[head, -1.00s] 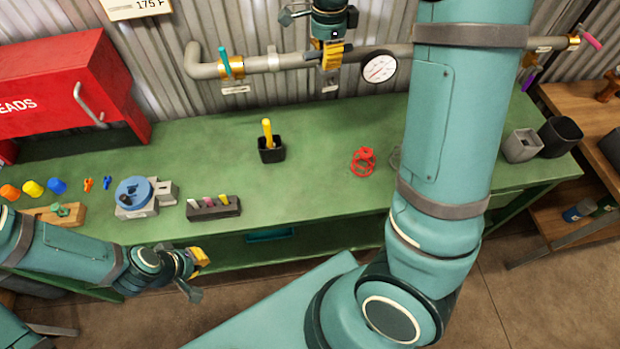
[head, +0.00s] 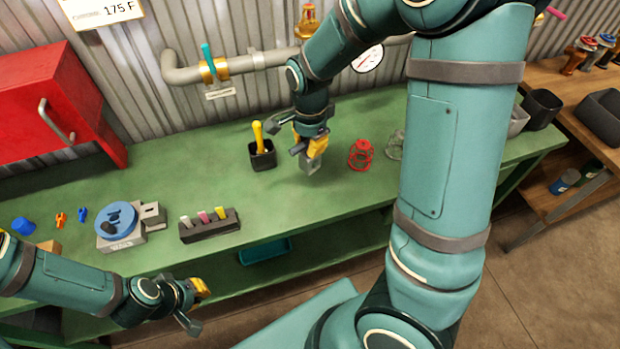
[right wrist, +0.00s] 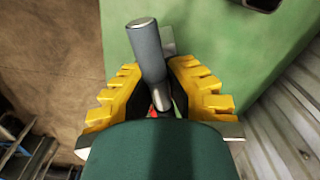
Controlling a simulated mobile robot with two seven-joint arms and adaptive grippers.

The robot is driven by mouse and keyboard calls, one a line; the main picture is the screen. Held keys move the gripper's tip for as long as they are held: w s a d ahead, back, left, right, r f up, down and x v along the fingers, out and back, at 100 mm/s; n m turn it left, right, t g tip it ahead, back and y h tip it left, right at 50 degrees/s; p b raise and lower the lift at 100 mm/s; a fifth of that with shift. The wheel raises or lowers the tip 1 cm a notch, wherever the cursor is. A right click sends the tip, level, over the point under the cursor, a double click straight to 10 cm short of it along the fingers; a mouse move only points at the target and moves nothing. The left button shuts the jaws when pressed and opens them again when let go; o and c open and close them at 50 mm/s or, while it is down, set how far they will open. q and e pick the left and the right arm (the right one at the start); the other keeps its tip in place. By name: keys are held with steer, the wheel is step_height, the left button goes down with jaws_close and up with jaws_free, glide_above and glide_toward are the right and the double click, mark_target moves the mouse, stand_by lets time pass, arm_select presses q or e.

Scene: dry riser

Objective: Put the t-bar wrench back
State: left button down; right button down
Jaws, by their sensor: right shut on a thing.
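My right gripper (head: 311,138) is shut on a grey tool, taken as the t-bar wrench (right wrist: 147,50), and holds it over the green bench. In the right wrist view a thick grey bar with a silver section lies between the yellow-padded fingers (right wrist: 158,95). A light grey squared end (head: 311,163) shows below the fingers in the head view. The fingers hide part of the tool, and I cannot tell whether it touches the bench. My left gripper (head: 196,306) is open and empty in front of the bench.
A black cup (head: 263,160) with a yellow-handled tool stands left of my right gripper. A red wire stand (head: 360,155) is just right of it. A marker block (head: 210,228) and blue round device (head: 115,220) stand further left. The pipe (head: 255,63) runs behind.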

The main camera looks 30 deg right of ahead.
step_height(320, 180, down, 4)
steer(key=shift+r+b, duration=0.25)
steer(key=shift+b, duration=0.1)
steer(key=shift+f+b, duration=0.65)
steer(key=shift+f, duration=1.6)
steer(key=shift+f, duration=0.15)
steer(key=c, duration=1.1)
jaws_free()
steer(key=shift+c, duration=0.2)
step_height(320, 180, up, 11)
steer(key=p, duration=0.3)
steer(key=shift+r, duration=0.7)
